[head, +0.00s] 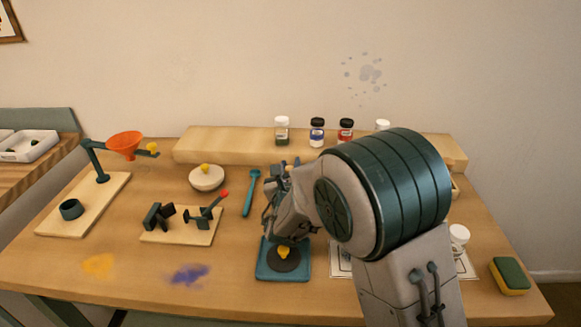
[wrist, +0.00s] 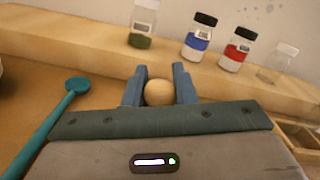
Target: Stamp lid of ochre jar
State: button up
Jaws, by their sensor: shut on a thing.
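My gripper (head: 277,180) is over the middle of the table, behind the teal square tray. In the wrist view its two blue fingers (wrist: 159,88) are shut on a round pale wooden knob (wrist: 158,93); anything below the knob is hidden. A white-lidded jar (head: 459,233) stands at the right, partly behind my arm, near a printed white sheet (head: 341,262). Its contents are too small to tell, so I cannot say if it is the ochre jar. The teal tray (head: 264,272) bears a dark disc with a yellow lump (head: 284,251).
Jars of green (head: 282,130), blue (head: 317,132) and red (head: 345,130) stand on the back ledge beside a clear white-lidded jar (wrist: 279,62). A teal spoon (head: 250,195) lies left of my gripper. A lever press (head: 205,215), funnel stand (head: 103,165) and sponge (head: 509,276) flank the sides.

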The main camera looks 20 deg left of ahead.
jog(key=shift+s+d+f+b, duration=0.1)
jog(key=shift+f+b, duration=0.7)
jog(key=shift+f, duration=0.3)
dwell(0.7)
jog(key=shift+r, duration=0.15)
jog(key=shift+r+p, duration=0.9)
jog(key=shift+r, duration=0.6)
notch_tip(320, 180, up, 4)
jog(key=shift+r+p, duration=0.2)
jog(key=shift+p, duration=0.9)
